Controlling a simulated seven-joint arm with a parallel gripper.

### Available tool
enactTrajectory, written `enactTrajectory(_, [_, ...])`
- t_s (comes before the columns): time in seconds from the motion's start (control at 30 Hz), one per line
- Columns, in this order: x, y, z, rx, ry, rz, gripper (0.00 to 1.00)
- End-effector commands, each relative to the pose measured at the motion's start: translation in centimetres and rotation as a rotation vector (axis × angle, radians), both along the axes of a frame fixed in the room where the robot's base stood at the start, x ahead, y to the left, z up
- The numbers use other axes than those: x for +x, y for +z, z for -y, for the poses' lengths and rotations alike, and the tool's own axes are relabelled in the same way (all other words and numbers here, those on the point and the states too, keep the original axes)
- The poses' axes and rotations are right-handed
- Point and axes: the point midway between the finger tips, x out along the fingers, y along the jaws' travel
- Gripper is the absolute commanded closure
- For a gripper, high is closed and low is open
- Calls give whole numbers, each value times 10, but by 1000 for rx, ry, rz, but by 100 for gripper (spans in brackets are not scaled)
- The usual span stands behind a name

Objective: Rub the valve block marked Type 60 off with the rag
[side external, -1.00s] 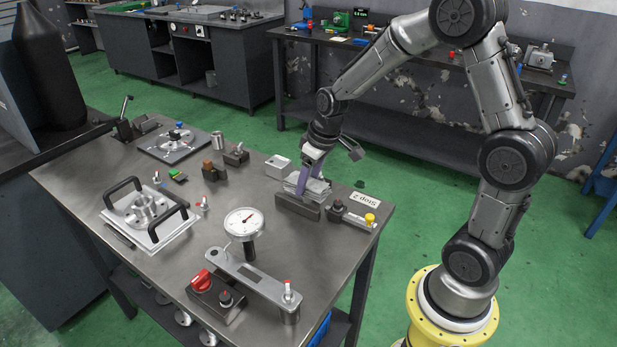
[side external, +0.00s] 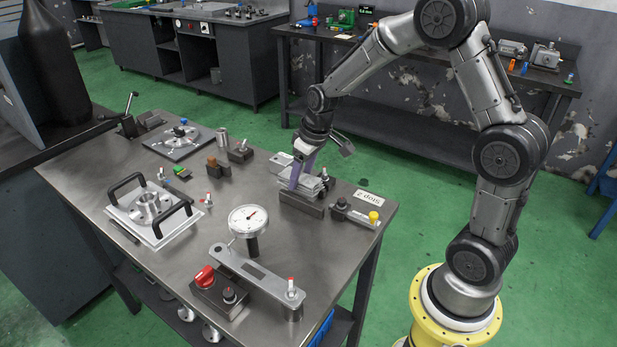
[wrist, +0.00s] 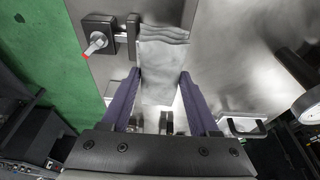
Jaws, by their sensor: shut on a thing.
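A folded grey rag (wrist: 162,60) shows between my purple fingers in the wrist view. My gripper (wrist: 160,78) is shut on the rag. In the side view the rag (side external: 311,184) lies low over the right part of the workbench, behind a dark bar-shaped block (side external: 301,204), with my gripper (side external: 297,180) at its left end. A pale block (side external: 279,160) stands just left of my gripper and is partly covered. I cannot read a Type 60 marking on any block.
A black block with a red-tipped lever (wrist: 98,40) sits close to the rag. A "Step 2" label (side external: 367,197) and a yellow-capped part (side external: 373,218) are to the right. A dial gauge (side external: 248,220) stands in front on the workbench (side external: 345,265).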

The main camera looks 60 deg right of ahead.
Motion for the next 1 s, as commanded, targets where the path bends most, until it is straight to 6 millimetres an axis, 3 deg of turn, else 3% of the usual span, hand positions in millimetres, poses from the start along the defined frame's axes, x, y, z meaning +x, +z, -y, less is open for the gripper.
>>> enactTrajectory(0.37, [6, -3, 0, 0, -1, 0, 100])
enactTrajectory(1.0, [-37, -10, -1, 4, 0, -15, 100])
